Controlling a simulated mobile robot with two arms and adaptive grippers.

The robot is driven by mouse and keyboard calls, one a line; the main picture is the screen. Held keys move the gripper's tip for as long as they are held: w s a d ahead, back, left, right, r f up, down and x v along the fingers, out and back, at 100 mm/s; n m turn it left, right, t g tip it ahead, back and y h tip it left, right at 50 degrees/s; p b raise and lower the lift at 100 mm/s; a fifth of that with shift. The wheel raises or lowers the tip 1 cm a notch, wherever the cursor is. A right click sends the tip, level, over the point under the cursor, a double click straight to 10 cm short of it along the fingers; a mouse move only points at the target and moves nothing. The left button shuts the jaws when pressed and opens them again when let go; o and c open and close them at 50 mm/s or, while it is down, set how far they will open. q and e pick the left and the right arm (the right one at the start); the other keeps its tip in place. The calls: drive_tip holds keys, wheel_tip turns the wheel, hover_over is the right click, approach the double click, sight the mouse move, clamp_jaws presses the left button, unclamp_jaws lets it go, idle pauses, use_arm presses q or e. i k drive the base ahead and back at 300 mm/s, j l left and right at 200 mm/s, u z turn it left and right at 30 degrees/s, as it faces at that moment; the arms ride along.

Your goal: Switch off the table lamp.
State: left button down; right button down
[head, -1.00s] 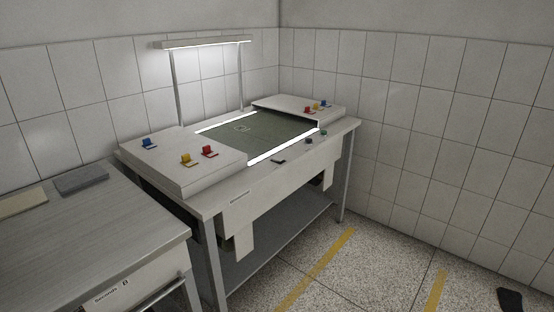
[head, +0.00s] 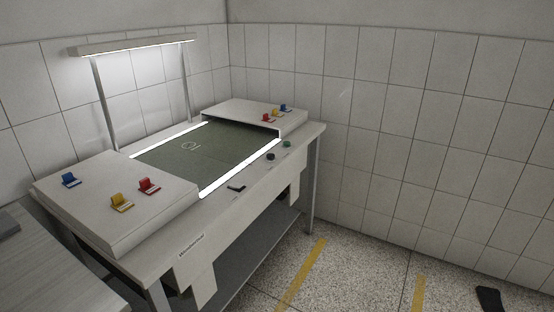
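The table lamp (head: 135,46) is a long bar on two thin posts above the back of the work table (head: 150,262), and its underside glows white. Two bright strips, one at the back (head: 168,139) and one at the front (head: 240,168), edge the dark green work surface (head: 185,154). On the table's front rim are a small black switch (head: 236,188), a dark round knob (head: 270,156) and a green round knob (head: 287,144). Their labels are too small to read. Neither of my grippers can be made out in the head view.
Raised white boxes stand left (head: 115,205) and right (head: 255,115) on the table, with blue, yellow and red clips. A grey bench (head: 50,265) adjoins at left. Tiled walls close the back and right. Speckled floor with yellow stripes is open at right, except a dark object (head: 490,298).

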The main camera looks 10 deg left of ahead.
sight(234, 185)
drive_tip(key=i+j+z, duration=0.6)
drive_tip(key=i+j, duration=0.2)
